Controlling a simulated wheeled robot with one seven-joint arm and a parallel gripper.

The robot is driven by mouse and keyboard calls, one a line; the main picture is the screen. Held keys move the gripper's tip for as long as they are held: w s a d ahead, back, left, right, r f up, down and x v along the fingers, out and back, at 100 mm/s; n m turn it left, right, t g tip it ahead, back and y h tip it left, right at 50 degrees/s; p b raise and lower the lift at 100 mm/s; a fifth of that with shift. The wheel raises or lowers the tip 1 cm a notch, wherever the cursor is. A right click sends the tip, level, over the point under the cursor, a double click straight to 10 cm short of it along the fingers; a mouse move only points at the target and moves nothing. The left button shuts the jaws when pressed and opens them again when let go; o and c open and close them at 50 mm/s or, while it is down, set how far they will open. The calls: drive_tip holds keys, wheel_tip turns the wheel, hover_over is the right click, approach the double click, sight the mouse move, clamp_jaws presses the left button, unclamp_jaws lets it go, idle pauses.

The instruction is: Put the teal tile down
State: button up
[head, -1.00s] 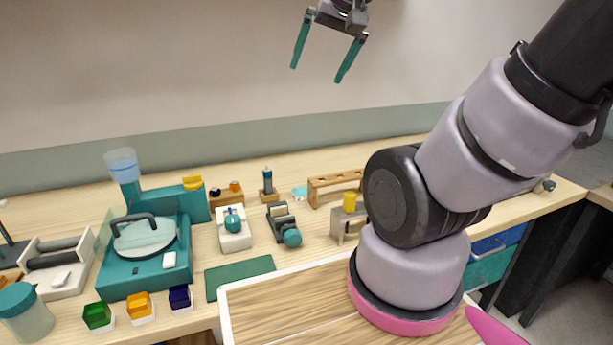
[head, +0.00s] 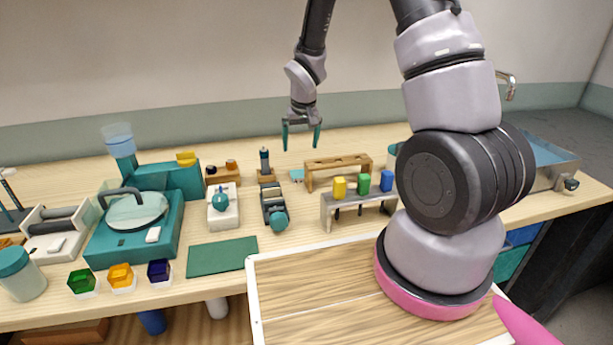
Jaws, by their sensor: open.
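A small light teal tile (head: 297,175) lies on the bench, just left of the wooden rack. My gripper (head: 300,148) points down with its two teal fingers apart. Nothing shows between them. In the picture it is a little above the tile, in front of the back wall; I cannot tell the exact height or depth between them.
The wooden rack (head: 338,162) and a grey stand with yellow, green and blue pieces (head: 358,199) are to the right. A small bottle on a wooden block (head: 265,165) is just left of the tile. A dark green mat (head: 222,258) lies clear at the front.

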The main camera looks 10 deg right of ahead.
hover_over(299, 173)
drive_tip(key=s, duration=0.2)
wheel_tip(299, 173, down, 6)
drive_tip(key=shift+s, duration=0.1)
drive_tip(key=shift+x, duration=3.1)
drive_tip(key=shift+r, duration=0.1)
clamp_jaws()
